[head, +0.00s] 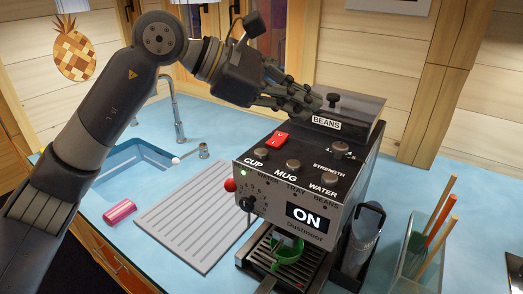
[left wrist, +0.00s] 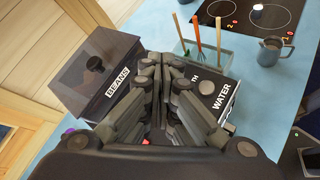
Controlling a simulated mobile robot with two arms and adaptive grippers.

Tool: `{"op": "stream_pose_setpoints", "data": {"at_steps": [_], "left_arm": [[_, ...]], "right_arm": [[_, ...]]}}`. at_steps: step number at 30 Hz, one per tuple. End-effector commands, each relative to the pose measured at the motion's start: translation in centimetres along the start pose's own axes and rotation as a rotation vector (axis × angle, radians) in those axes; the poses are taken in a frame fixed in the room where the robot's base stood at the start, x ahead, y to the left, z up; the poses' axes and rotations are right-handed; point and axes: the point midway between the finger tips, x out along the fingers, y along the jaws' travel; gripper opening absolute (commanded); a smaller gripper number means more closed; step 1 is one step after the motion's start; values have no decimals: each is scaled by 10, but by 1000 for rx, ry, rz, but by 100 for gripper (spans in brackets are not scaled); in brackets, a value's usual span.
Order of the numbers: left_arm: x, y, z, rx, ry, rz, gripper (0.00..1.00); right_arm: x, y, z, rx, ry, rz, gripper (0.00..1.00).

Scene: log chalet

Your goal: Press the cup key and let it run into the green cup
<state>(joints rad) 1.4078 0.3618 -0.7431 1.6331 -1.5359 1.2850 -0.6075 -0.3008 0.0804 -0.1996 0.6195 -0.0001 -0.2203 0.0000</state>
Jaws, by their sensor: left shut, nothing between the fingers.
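The coffee machine (head: 345,185) stands on the blue counter with its display reading ON and a small green light lit. Its cup key (head: 265,153) is a round metal button at the left of the top panel, beside the mug key (head: 293,164). The green cup (head: 288,250) sits on the drip tray, under the machine's front. My left gripper (head: 312,103) is shut and empty, above the back of the panel near the bean lid, behind the cup key. In the left wrist view its fingers (left wrist: 172,65) meet over the panel and hide the cup key.
The bean hopper (head: 350,108) with a knobbed lid rises behind the panel; it also shows in the left wrist view (left wrist: 95,70). A red rocker switch (head: 281,139) is close to the cup key. A glass holder with sticks (head: 425,245) stands right. A sink (head: 140,160) lies left.

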Motion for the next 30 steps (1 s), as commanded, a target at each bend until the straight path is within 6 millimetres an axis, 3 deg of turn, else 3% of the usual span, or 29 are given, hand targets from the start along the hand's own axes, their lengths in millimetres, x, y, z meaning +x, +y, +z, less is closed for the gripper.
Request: {"op": "stream_pose_setpoints", "data": {"at_steps": [6,11,23,30], "left_arm": [[-37,26,-26,103,276,51,0],[-51,34,-34,126,363,64,0],[-53,34,-36,127,375,65,0],[-47,29,-45,127,374,64,0]], "right_arm": [[0,-2,-1,0,1,-2,40],[0,-2,-1,0,2,-3,40],[0,-2,-1,0,2,-2,40],[10,-2,0,0,2,-2,40]]}}
